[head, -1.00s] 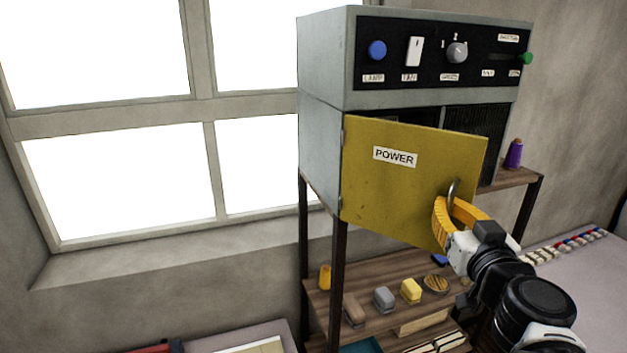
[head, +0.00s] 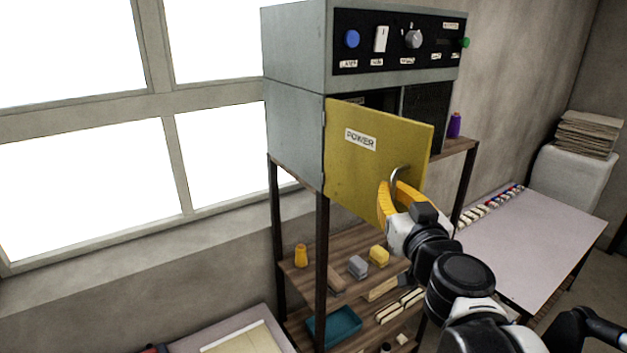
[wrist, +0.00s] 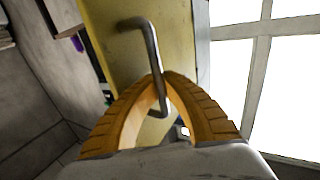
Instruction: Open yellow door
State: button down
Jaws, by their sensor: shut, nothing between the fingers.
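The yellow door (head: 365,165), labelled POWER, is hinged at its left edge on the grey cabinet and stands partly open, swung out toward me. Its metal handle (head: 402,171) is near the right edge. My gripper (head: 391,184), with orange fingers, is at the handle. In the wrist view the fingertips (wrist: 164,76) meet at the handle bar (wrist: 150,38), and the lower end of the bar shows inside the loop of the fingers. The fingers are shut with nothing pinched between them. The yellow door (wrist: 105,45) lies just beyond.
The grey cabinet (head: 292,110) stands on a wooden shelf rack (head: 322,250) with small blocks and a teal tray (head: 335,326) below. A purple spool (head: 455,124) is right of the cabinet. A pale table (head: 535,235) is at the right; a window is at the left.

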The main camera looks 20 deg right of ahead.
jog(key=shift+s+f, duration=0.15)
jog(key=c, duration=1.5)
grip_release()
jog(key=shift+s+d, duration=0.1)
jog(key=shift+s, duration=0.2)
jog(key=shift+s+r, duration=0.2)
jog(key=shift+s, duration=0.1)
jog(key=shift+w, duration=0.4)
jog(key=v, duration=0.8)
